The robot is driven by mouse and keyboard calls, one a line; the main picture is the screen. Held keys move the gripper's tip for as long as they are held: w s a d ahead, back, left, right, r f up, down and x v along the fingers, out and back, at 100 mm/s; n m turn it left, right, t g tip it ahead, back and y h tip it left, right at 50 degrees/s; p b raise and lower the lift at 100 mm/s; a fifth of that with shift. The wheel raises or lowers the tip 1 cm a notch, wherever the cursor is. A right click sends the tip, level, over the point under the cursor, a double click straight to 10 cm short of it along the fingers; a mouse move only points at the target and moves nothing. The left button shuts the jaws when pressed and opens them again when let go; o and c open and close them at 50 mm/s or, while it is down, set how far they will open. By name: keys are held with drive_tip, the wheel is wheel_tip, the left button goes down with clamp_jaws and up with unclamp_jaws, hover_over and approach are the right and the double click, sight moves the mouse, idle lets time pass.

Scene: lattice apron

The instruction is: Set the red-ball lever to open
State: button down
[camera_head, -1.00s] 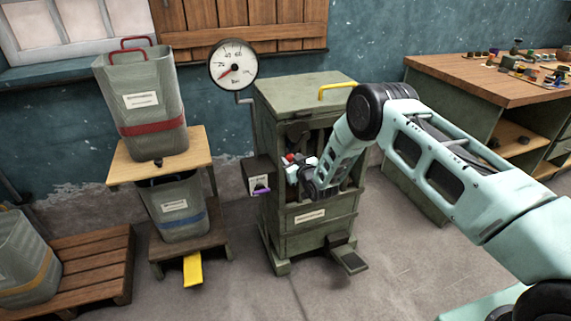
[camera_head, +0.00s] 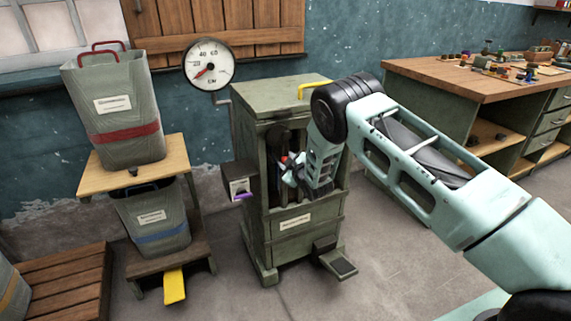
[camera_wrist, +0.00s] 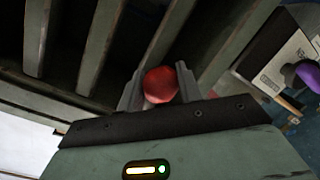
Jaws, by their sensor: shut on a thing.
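The red ball (camera_wrist: 160,85) of the lever sits between my gripper's two fingers in the wrist view. My gripper (camera_wrist: 159,92) is shut on it. In the head view the red ball (camera_head: 284,159) shows as a small spot at the front opening of the green cabinet (camera_head: 262,222). My gripper (camera_head: 290,168) is at that opening, reaching in from the right. The lever's shaft is mostly hidden behind the ball and fingers. I cannot read the lever's position from these views.
A small box with a purple part (camera_head: 242,192) juts from the cabinet's left side. A pedal (camera_head: 338,262) sticks out at its foot. Grey bins (camera_head: 112,120) stand at the left. A workbench (camera_head: 440,82) with small items stands at the right. Upright bars (camera_wrist: 100,45) flank the ball.

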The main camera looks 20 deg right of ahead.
drive_tip(key=shift+w+a+r, duration=0.15)
drive_tip(key=shift+a+r, duration=0.05)
drive_tip(key=shift+r, duration=0.2)
drive_tip(key=c, duration=1)
unclamp_jaws()
drive_tip(key=shift+d+f, duration=0.1)
drive_tip(key=shift+f, duration=0.05)
drive_tip(key=shift+s+f, duration=0.1)
drive_tip(key=shift+s, duration=0.1)
drive_tip(key=s+d+r, duration=0.1)
drive_tip(key=s+r, duration=0.2)
drive_tip(key=s, duration=1.3)
drive_tip(key=shift+s+d+b, duration=0.3)
drive_tip(key=shift+s+d, duration=0.1)
